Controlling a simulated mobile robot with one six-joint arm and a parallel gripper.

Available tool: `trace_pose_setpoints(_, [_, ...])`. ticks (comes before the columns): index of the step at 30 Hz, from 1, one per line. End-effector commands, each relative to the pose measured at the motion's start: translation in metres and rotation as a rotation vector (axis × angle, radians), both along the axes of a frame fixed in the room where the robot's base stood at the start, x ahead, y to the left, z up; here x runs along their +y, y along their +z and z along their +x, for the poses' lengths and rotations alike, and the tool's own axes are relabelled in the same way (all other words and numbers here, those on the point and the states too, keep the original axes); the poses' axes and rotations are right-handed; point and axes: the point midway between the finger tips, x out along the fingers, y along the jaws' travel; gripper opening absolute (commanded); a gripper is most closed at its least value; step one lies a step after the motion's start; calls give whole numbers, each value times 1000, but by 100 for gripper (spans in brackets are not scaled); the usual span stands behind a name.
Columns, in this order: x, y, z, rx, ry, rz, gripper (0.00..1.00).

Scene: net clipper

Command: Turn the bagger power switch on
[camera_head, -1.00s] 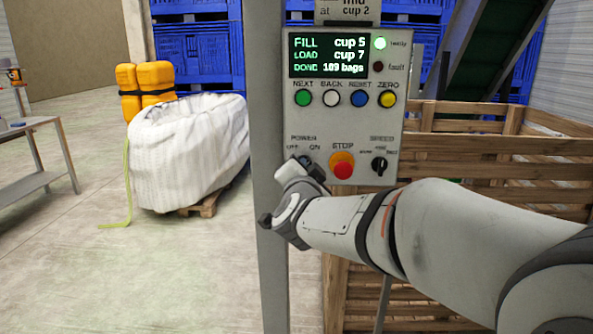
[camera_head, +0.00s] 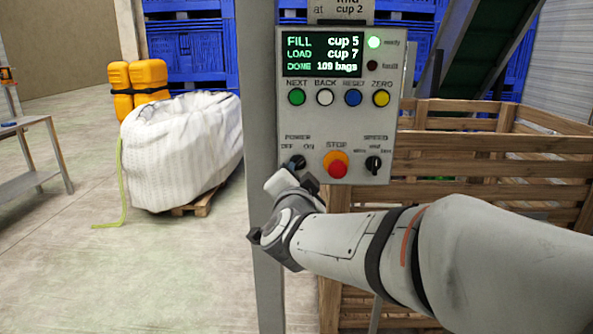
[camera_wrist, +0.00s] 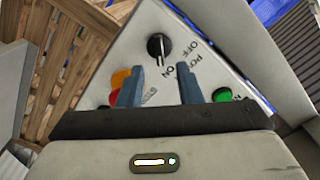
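The power switch (camera_head: 298,162) is a small black knob at the lower left of the grey control panel (camera_head: 340,124), between the OFF and ON words. In the wrist view the switch (camera_wrist: 159,46) has a pale mark pointing down the picture, towards the ON side. My gripper (camera_head: 306,184) is just below the switch in the head view; the arm hides its fingers in part. In the wrist view my gripper (camera_wrist: 158,82) is open and empty, its two blue-grey fingers apart. The switch lies beyond the fingertips, roughly between them, with no contact visible.
The red stop button (camera_head: 337,166) and speed knob (camera_head: 373,164) are right of the switch. The display (camera_head: 323,54) and green ready lamp (camera_head: 374,42) are lit. A wooden crate (camera_head: 470,167) stands behind the panel; a white sack (camera_head: 182,150) is left of the post.

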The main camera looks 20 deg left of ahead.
Motion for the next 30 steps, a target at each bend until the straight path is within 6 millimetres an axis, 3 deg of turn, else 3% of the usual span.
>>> trace_pose_setpoints(3, [-4, 1, -20, -1, 4, 1, 32])
trace_pose_setpoints(7, [-6, 0, -32, 1, 2, 1, 32])
trace_pose_setpoints(20, [-10, 2, -34, 6, 6, -8, 32])
trace_pose_setpoints(26, [-41, 17, -28, 88, 102, -128, 32])
trace_pose_setpoints(30, [-85, 14, -37, 229, 203, -295, 32])
